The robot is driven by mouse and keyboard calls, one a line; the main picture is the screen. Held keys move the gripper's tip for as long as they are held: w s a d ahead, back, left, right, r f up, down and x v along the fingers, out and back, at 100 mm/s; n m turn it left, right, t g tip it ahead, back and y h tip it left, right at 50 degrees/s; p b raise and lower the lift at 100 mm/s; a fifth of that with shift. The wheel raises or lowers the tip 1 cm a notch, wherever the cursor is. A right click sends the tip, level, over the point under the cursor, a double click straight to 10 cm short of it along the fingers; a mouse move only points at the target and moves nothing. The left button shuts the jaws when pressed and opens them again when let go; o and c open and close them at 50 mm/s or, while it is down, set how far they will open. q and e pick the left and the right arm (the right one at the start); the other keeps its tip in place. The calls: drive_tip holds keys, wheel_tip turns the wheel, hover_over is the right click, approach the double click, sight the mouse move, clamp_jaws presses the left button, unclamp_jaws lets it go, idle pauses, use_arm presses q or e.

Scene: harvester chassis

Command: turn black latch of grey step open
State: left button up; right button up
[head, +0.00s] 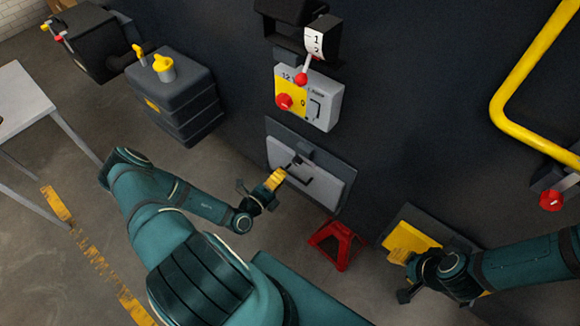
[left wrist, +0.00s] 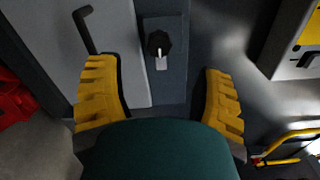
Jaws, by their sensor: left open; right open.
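The grey step (head: 312,188) is a light grey panel folded up against the dark wall, with a black bar handle. Its black latch (left wrist: 159,43) is a round knob with a white mark, on a dark plate beside the panel in the left wrist view. My left gripper (head: 277,179) is close in front of the step's upper part and partly covers it. In the left wrist view its yellow fingers (left wrist: 162,95) are spread apart, empty, with the latch beyond and between them. My right gripper (head: 410,280) is low at the right, away from the step, its fingertips partly hidden.
A grey-yellow switch box (head: 322,108) with a red knob is above the step. A red stand (head: 338,244) is on the floor below it. A yellow-fronted dark box (head: 408,240) is near my right gripper. A yellow rail (head: 513,90) is at right.

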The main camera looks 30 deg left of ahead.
use_arm(q)
drive_tip(key=s, duration=0.3)
drive_tip(key=shift+s+a, duration=0.15)
drive_tip(key=shift+s, duration=0.1)
idle(0.5)
